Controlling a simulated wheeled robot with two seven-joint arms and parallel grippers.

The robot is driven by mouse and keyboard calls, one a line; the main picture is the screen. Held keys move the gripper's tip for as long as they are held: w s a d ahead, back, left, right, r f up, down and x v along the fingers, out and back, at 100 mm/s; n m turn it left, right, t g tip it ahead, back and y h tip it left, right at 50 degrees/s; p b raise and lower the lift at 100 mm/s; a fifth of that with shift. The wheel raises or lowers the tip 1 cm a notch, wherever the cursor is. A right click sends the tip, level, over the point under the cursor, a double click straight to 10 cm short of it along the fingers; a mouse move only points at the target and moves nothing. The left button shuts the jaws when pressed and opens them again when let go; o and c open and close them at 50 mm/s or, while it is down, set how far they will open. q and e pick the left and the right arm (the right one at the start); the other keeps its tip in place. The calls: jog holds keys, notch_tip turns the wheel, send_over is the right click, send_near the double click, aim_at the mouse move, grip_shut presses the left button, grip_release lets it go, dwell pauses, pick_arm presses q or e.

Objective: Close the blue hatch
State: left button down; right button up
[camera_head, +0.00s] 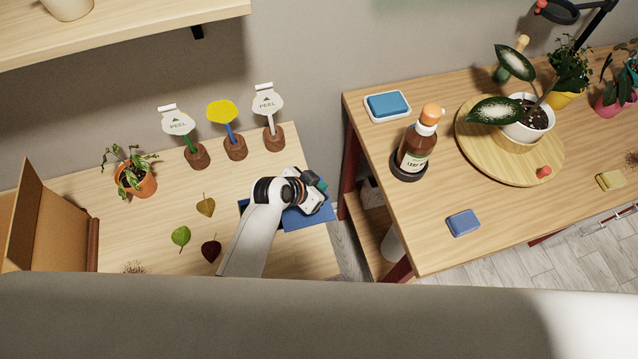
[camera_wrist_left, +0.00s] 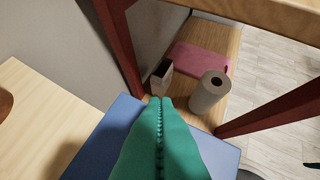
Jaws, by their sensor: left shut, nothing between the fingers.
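The blue hatch (camera_head: 308,218) is at the right end of the left table, partly hidden under my left gripper and wrist. A darker blue part shows left of my wrist. In the left wrist view the blue hatch (camera_wrist_left: 98,132) spreads behind and on both sides of my fingers. I cannot tell how far open it stands. My left gripper (camera_head: 321,186) is over the hatch, its green fingers (camera_wrist_left: 160,102) pressed together with nothing between them. Whether the fingertips touch the hatch is not clear. My right gripper is not in view.
Plant labels in wooden stands (camera_head: 235,147), a potted plant (camera_head: 137,182) and loose leaves (camera_head: 181,236) are on the left table. A gap separates it from the right table (camera_head: 400,225), which holds a brown bottle (camera_head: 415,150). A paper roll (camera_wrist_left: 209,95) stands on a lower shelf.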

pick_arm(q)
jog(key=s+a+p, duration=0.2)
jog(key=s+a, duration=0.1)
jog(key=a, duration=0.8)
jog(key=shift+s+a+f, duration=0.15)
jog(key=shift+s+a, duration=0.05)
jog(key=shift+s, duration=0.1)
jog(key=shift+s, duration=0.1)
jog(key=shift+a, duration=0.1)
